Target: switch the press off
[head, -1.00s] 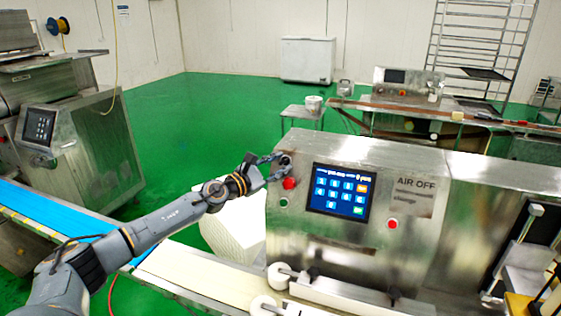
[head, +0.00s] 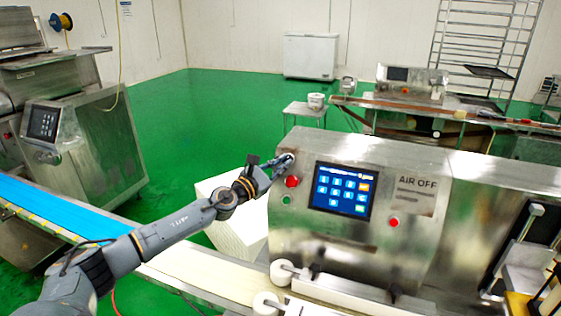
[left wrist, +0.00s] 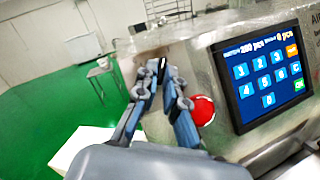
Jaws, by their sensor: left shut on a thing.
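The press (head: 390,250) is a steel machine with a lit blue touchscreen (head: 341,191) and an "AIR OFF" label (head: 415,185). My left gripper (head: 286,158) is at the upper left corner of its front, above a red button (head: 292,182). It is shut on a small dark knob on the press, which the fingers mostly hide. In the left wrist view the fingers (left wrist: 163,72) meet at the panel, left of the red button (left wrist: 203,110) and the screen (left wrist: 262,75). I cannot tell which way the knob is turned. My right gripper is not in view.
A green button (head: 286,200) and another red button (head: 394,223) are on the same front. A conveyor (head: 205,275) with white rollers (head: 282,271) runs below it. Another machine (head: 85,150) stands at the left. Green floor (head: 220,110) is open behind.

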